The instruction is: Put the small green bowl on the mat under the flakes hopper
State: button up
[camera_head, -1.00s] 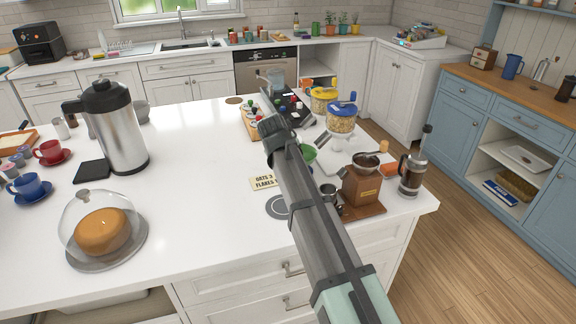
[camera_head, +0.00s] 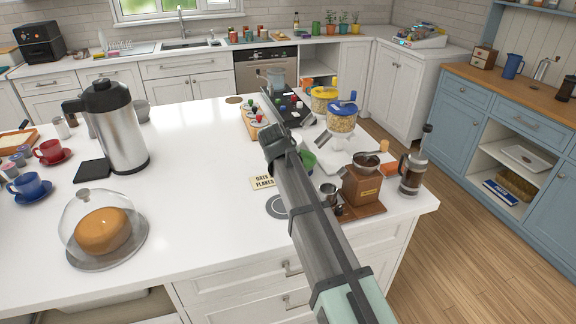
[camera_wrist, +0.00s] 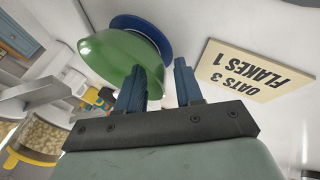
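The small green bowl (camera_wrist: 112,55) is close in front of my gripper (camera_wrist: 158,64) in the wrist view, and part of it is hidden behind one finger. A blue round thing (camera_wrist: 152,33) shows just behind the bowl. The fingers are apart, with the bowl's edge in the gap between them; I cannot tell if they touch it. In the head view my arm covers the gripper and most of the bowl (camera_head: 309,160). A blue-lidded hopper (camera_head: 342,119) and a yellow-lidded hopper (camera_head: 322,95) stand beyond; I cannot tell which holds flakes. The mat under them is not clear.
A card (camera_head: 262,183) reading "OATS 3 FLAKES 1" lies by a grey round mat (camera_head: 277,206). A coffee grinder (camera_head: 362,187) and a French press (camera_head: 413,170) stand at the right. The counter's middle left is clear.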

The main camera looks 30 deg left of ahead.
jog(key=shift+r, duration=0.1)
jog(key=a+v, duration=0.1)
jog(key=v, duration=1.1)
jog(key=shift+d, duration=0.45)
